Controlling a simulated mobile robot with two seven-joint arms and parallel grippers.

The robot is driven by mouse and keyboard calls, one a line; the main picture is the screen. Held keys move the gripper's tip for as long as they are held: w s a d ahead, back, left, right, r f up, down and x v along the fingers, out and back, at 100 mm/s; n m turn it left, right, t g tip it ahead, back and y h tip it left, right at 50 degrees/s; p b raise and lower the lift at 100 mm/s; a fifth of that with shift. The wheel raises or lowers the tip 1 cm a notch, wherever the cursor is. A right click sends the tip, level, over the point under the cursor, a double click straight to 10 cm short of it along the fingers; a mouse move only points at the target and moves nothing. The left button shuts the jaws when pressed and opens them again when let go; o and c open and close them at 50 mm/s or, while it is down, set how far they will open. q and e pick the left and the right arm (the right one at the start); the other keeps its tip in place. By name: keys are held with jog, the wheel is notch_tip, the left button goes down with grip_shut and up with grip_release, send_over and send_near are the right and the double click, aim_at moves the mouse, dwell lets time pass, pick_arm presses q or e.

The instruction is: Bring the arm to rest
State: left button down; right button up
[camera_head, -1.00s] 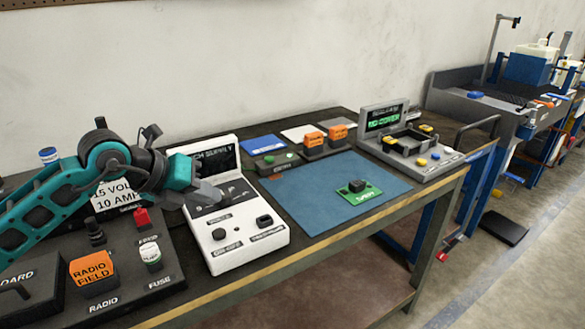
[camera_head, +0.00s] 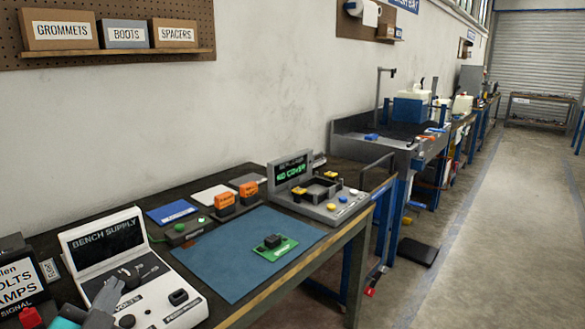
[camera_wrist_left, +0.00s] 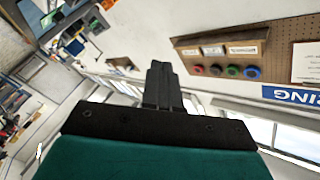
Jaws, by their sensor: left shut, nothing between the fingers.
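My left gripper (camera_head: 111,291) shows at the lower left of the head view. Its grey fingers are shut and empty, pointing up in front of the white bench supply (camera_head: 187,313). I cannot tell from this view how far apart the gripper and the supply are. In the left wrist view the closed fingers (camera_wrist_left: 160,78) reach out with nothing between them. Most of my left arm is outside the head view. My right gripper is not in view.
A blue mat (camera_head: 225,252) with a green circuit board (camera_head: 285,250) lies on the bench. A grey test fixture (camera_head: 330,213) stands behind it, with orange blocks (camera_head: 224,200) to the left. Open floor (camera_head: 490,230) lies to the right.

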pick_arm(q)
jog(key=s+f+n+g, duration=0.5)
jog(key=s+f+g, duration=0.3)
jog(key=f, duration=0.5)
jog(key=s+d+f+g+h, duration=0.2)
jog(key=s+d+f+g, duration=0.15)
jog(key=s, duration=0.25)
jog(key=s+d+f+g+h, duration=0.1)
jog(key=s+d+f+g, duration=0.25)
jog(key=s, duration=0.25)
jog(key=w+d+f+t+h, duration=0.1)
jog(key=w+d+f+t, duration=0.1)
jog(key=w+f+t, duration=0.5)
jog(key=shift+w+d+f+m+h, duration=0.15)
jog(key=shift+d+f+m+h, duration=0.2)
jog(key=shift+f, duration=0.5)
